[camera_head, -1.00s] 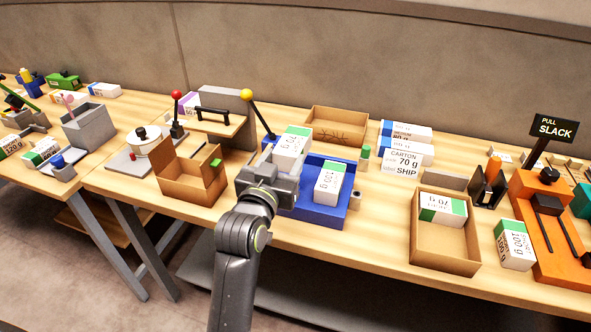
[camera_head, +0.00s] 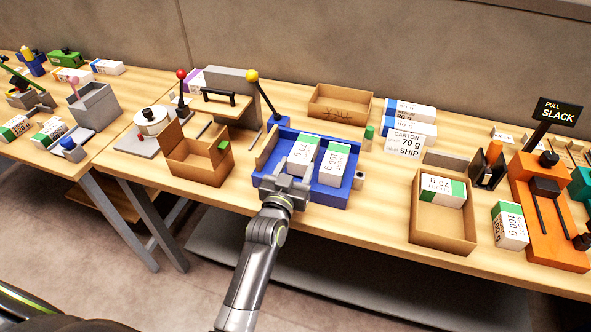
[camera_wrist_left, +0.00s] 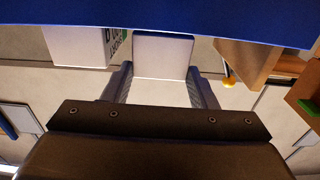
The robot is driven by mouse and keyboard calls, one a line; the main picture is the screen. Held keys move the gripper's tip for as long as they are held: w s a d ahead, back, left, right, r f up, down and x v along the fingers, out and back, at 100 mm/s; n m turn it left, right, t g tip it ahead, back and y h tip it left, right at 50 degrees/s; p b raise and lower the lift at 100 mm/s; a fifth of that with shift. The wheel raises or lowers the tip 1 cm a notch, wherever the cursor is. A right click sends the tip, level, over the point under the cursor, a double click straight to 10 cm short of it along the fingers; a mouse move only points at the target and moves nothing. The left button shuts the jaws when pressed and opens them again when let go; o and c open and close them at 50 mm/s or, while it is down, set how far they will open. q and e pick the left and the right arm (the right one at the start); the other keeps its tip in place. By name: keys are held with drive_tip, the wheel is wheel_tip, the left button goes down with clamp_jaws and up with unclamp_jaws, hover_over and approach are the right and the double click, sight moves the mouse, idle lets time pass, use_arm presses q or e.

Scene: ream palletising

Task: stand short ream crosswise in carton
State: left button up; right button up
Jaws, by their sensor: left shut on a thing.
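My left gripper (camera_head: 285,188) is shut on a white ream with a green band (camera_head: 300,158), at the near side of the blue tray (camera_head: 330,199). In the left wrist view the fingers (camera_wrist_left: 162,88) grip the ream's white end (camera_wrist_left: 163,55). A second green-banded ream (camera_head: 331,161) stands beside it in the tray. The open brown carton (camera_head: 441,238) to the right holds a green-banded ream (camera_head: 443,190) across its far end; its near part is empty. Another green-banded ream marked 100 g (camera_head: 510,228) stands right of the carton. My right gripper is out of view.
A card marked CARTON 70 g SHIP (camera_head: 404,145) stands behind, by blue-banded reams (camera_head: 410,113). A shallow brown box (camera_head: 339,103) is behind the tray, another open box (camera_head: 200,167) left of it. An orange device (camera_head: 545,235) is far right. Bare table lies between tray and carton.

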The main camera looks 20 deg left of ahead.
use_arm(q)
drive_tip(key=shift+f, duration=0.4)
drive_tip(key=o, duration=1.1)
drive_tip(key=shift+o, duration=0.2)
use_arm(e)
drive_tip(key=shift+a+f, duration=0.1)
